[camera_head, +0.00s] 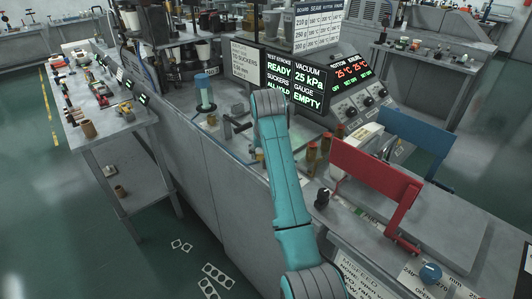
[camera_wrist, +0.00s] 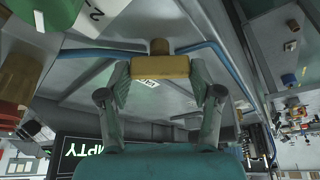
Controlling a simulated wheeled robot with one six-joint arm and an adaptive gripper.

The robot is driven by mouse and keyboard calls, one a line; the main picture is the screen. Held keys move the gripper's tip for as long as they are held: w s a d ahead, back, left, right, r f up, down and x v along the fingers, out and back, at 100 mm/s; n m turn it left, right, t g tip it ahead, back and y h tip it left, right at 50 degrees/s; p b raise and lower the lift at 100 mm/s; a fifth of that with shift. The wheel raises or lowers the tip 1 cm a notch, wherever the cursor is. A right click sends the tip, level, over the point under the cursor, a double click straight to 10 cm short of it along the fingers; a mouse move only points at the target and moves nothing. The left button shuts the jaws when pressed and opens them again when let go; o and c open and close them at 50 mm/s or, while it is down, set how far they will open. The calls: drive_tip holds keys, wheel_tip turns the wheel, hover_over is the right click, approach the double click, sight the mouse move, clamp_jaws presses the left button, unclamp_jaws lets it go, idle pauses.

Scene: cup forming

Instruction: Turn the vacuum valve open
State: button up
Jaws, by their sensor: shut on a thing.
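The vacuum valve shows in the wrist view as a yellow handle (camera_wrist: 160,68) in front of a short brass stem (camera_wrist: 159,46). Blue pipes (camera_wrist: 207,47) run off to both sides of it. The handle lies crosswise in the picture, roughly in line with the pipes. My gripper (camera_wrist: 160,77) is shut on the yellow handle, one finger at each end. In the head view my teal arm reaches over the bench, and my gripper and the valve are hidden behind it.
A dark display (camera_head: 294,82) reads VACUUM 25 kPa, READY and EMPTY. A blue-topped cylinder (camera_head: 205,92) stands left of my arm. A red bracket (camera_head: 375,172) and a blue panel (camera_head: 417,130) stand to the right. A side table (camera_head: 98,128) stands at left.

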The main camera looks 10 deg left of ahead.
drive_tip(key=m+h, duration=0.2)
drive_tip(key=m, duration=0.3)
drive_tip(key=shift+a+m, duration=0.15)
drive_tip(key=shift+m, duration=0.15)
drive_tip(key=shift+a+m+g+h, duration=0.1)
drive_tip(key=shift+m+g+h, duration=0.3)
drive_tip(key=shift+m, duration=0.75)
drive_tip(key=shift+m+g+h, duration=0.1)
drive_tip(key=shift+m+h, duration=0.5)
drive_tip(key=shift+m, duration=0.55)
drive_tip(key=o, duration=1.1)
drive_tip(key=shift+o, duration=0.2)
drive_tip(key=v, duration=0.7)
drive_tip(key=shift+r, duration=0.2)
drive_tip(key=shift+s, duration=0.2)
